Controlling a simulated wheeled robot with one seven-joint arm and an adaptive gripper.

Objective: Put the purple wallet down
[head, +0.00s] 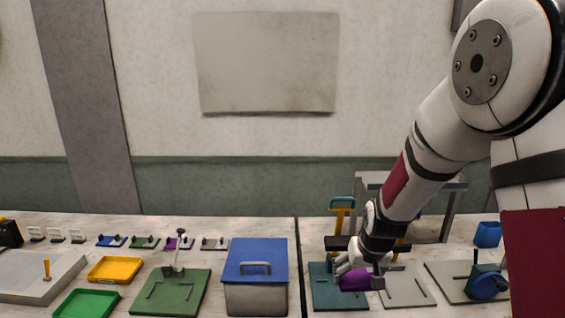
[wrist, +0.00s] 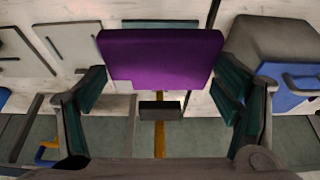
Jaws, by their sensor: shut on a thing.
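The purple wallet (head: 355,281) is in my gripper (head: 359,272), low over the right-hand worktop in the head view. In the wrist view the wallet (wrist: 160,58) lies flat and wide across my gripper (wrist: 161,84), with one finger at each end. I cannot tell whether the wallet touches the board.
A grey box with a blue lid (head: 255,262) stands left of the worktop seam. A pale grey board (head: 408,292) and another grey board (head: 447,270) with a blue cup-like thing (head: 487,285) lie right. A yellow-and-blue stand (head: 341,212) rises behind my gripper.

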